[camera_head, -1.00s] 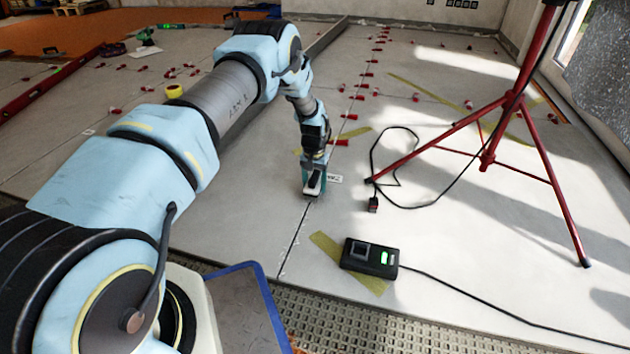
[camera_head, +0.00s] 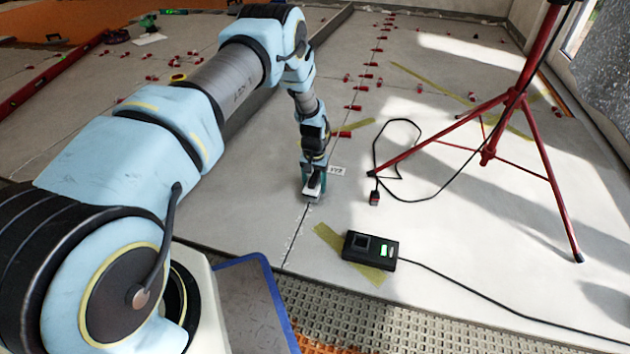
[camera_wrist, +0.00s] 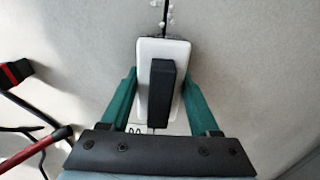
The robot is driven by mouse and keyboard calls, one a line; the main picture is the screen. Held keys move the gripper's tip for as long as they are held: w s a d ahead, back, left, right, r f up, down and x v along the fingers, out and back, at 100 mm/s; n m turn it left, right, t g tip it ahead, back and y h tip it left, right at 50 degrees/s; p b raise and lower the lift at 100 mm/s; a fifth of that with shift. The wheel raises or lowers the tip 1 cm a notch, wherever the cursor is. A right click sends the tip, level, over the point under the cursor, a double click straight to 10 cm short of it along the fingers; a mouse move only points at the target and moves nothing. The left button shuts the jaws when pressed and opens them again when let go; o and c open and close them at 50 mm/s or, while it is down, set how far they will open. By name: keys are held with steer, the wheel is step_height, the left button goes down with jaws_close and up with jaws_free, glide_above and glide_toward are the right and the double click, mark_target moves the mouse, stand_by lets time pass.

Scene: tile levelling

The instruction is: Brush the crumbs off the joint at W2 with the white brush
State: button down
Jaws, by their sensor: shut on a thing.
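My gripper (camera_head: 313,184) is shut on the white brush (camera_head: 313,195) and holds it low over the tile floor, at the joint (camera_head: 299,236). In the wrist view, the teal fingers of my gripper (camera_wrist: 160,82) flank the white brush (camera_wrist: 146,60) and its dark raised grip. Its bristles are mostly hidden; whether they touch the floor is hard to tell. White crumbs (camera_wrist: 166,18) lie along the joint just beyond the brush's front end. The small white W2 label (camera_head: 337,171) lies right of the brush and is partly covered in the wrist view.
A red tripod (camera_head: 490,150) stands on the right, with a black cable and plug (camera_head: 374,198) near its left foot. A black box (camera_head: 370,250) with a green light lies on yellow tape to the brush's right. Red clips (camera_head: 352,107) line the joint farther back.

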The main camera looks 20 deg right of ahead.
mark_target(309, 195)
steer(key=shift+s+a+p, duration=0.65)
steer(key=shift+s+p, duration=0.1)
steer(key=shift+s+a+p, duration=1.1)
steer(key=shift+s+p, duration=0.25)
steer(key=shift+p, duration=0.15)
steer(key=shift+s+a, duration=0.25)
steer(key=shift+s+p, duration=0.1)
steer(key=shift+p, duration=0.2)
steer(key=shift+s+a+p, duration=1.3)
steer(key=shift+s+a, duration=0.05)
steer(key=shift+s, duration=0.15)
steer(key=shift+s+a+p, duration=0.45)
steer(key=shift+s+p, duration=0.1)
steer(key=shift+p, duration=0.05)
steer(key=shift+s+a, duration=0.2)
steer(key=shift+s, duration=0.05)
steer(key=shift+s+a+p, duration=0.6)
steer(key=shift+s, duration=0.1)
